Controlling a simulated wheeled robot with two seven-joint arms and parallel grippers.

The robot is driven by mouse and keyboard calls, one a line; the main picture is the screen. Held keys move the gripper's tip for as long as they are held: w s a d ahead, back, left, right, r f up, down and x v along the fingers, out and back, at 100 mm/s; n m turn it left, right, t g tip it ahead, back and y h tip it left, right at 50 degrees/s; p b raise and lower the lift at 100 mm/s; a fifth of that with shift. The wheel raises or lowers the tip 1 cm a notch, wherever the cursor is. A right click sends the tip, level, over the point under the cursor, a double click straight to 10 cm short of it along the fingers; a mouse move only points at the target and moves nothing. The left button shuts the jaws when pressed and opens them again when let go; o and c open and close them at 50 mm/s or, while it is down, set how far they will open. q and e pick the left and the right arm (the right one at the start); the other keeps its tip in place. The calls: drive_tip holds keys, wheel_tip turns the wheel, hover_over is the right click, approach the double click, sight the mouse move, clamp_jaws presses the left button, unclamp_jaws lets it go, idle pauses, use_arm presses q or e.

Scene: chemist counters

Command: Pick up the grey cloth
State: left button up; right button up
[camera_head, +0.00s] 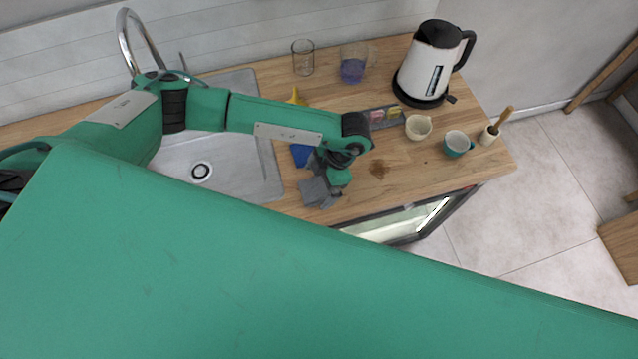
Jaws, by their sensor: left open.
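The grey cloth (312,192) lies crumpled near the front edge of the wooden counter, just right of the sink. My left gripper (326,178) is open and sits right at the cloth, over its upper right part. The wrist and fingers hide some of the cloth, and I cannot tell whether the fingers touch it. My right gripper is out of view.
A blue item (300,154) lies just behind the left gripper. The sink (235,170) is to the left. My large green link covers the foreground.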

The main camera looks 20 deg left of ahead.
sight(317, 187)
use_arm(q)
drive_tip(key=shift+s+a+f, duration=0.15)
drive_tip(key=shift+a+f, duration=0.05)
drive_tip(key=shift+f, duration=0.3)
drive_tip(key=shift+s+a+f, duration=0.1)
drive_tip(key=shift+f, duration=0.4)
drive_tip(key=c, duration=1.1)
drive_tip(key=shift+o, duration=0.2)
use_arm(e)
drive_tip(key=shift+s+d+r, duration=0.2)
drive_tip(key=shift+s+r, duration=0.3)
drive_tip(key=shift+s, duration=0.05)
use_arm(q)
wheel_tip(317, 187, up, 20)
drive_tip(key=b, duration=0.6)
drive_tip(key=shift+b, duration=0.3)
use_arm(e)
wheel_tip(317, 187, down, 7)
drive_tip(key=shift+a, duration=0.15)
